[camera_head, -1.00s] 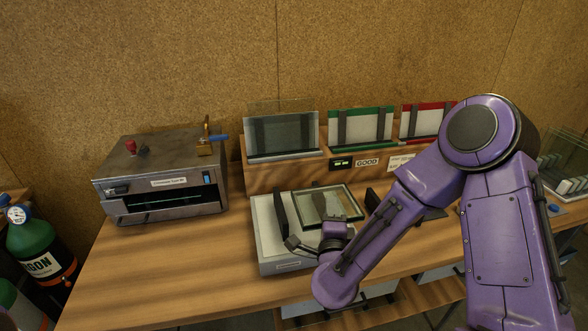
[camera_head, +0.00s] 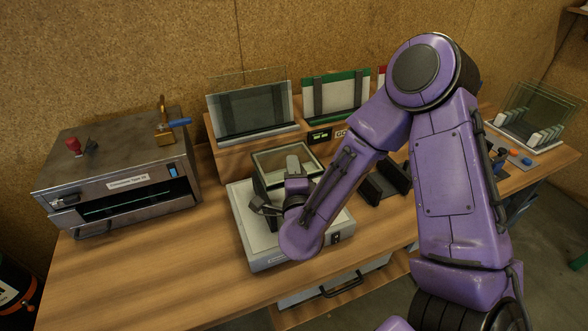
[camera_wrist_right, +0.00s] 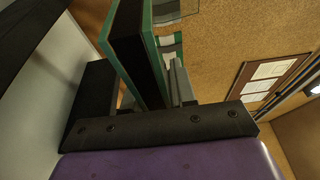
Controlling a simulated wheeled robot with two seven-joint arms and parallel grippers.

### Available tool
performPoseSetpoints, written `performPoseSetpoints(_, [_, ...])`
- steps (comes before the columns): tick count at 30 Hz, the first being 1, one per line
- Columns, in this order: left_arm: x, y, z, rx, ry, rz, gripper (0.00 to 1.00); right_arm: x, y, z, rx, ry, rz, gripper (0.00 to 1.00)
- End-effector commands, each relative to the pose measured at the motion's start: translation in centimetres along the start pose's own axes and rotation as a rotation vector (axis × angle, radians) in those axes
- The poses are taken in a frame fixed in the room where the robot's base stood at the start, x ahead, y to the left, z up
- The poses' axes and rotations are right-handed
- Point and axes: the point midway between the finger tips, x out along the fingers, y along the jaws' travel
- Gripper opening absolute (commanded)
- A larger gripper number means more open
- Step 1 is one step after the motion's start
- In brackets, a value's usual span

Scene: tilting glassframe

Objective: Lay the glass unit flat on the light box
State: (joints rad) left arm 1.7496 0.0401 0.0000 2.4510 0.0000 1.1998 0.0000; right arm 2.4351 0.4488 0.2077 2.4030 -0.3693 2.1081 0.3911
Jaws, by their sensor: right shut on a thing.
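The glass unit (camera_head: 268,158), a pane with a dark rim, is in my right gripper (camera_head: 290,172) above the back part of the light box (camera_head: 243,218). It looks tilted, and the gripper and wrist hide its lower part. In the right wrist view the jaws (camera_wrist_right: 145,85) are closed on the unit (camera_wrist_right: 122,42), whose green glass edges and black spacer show between the fingers. The light box is a pale, low box with a white top. I cannot tell whether the unit touches it. My left gripper is not in view.
A metal oven-like box (camera_head: 120,170) stands at the left. Behind the light box, a wooden rack (camera_head: 232,160) holds glass panes. Dark holders (camera_head: 385,183) stand to the right, with more panes (camera_head: 535,115) at far right. The front left tabletop is clear.

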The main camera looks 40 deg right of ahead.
Motion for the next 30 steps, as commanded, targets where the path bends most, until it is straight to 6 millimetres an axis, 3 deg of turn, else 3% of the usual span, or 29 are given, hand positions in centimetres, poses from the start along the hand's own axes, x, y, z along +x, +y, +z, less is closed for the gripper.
performPoseSetpoints(18, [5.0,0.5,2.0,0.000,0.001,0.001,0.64,0.1,5.8,0.1,0.001,0.000,-0.002,0.00])
performPoseSetpoints(30, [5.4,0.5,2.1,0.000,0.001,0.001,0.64,0.1,6.2,0.1,0.001,0.000,-0.001,0.00])
